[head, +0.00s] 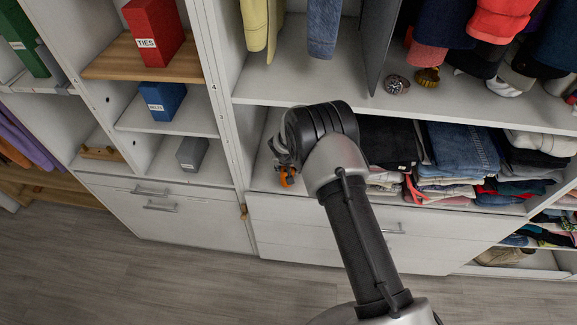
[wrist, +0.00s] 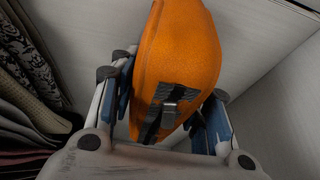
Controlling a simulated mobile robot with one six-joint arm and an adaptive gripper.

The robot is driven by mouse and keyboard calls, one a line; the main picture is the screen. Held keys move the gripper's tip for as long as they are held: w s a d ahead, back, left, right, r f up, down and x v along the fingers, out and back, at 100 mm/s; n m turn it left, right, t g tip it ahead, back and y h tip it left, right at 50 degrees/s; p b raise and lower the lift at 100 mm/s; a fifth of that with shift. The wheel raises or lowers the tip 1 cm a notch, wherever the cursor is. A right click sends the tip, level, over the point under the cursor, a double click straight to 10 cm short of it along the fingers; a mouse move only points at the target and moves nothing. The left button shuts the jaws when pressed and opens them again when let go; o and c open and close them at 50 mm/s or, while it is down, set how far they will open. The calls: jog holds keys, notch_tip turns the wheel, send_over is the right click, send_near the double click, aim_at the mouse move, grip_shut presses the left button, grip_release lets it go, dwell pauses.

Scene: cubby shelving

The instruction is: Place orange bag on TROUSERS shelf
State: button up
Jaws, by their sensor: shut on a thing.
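The orange bag (wrist: 186,50) has a dark strap and buckle and sits between the two fingers of my gripper (wrist: 165,92). My gripper is shut on it. In the head view only a small part of the bag (head: 287,180) shows below my gripper (head: 280,158); my arm hides the rest. Both are at the left end of a white shelf compartment (head: 262,178) holding folded jeans (head: 458,150) and dark folded clothes (head: 388,142). No TROUSERS label is readable. I cannot tell whether the bag touches the shelf floor.
Folded clothes (wrist: 25,95) lie close on the left in the wrist view. Hanging clothes (head: 325,25) and a watch (head: 396,85) are above. A red TIES box (head: 153,32), blue box (head: 163,98) and grey box (head: 191,153) stand in cubbies at left. Closed drawers (head: 300,225) lie below.

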jog(key=shift+f, duration=0.15)
jog(key=o, duration=1.4)
jog(key=p+v, duration=0.2)
jog(key=v, duration=1)
jog(key=shift+r, duration=0.25)
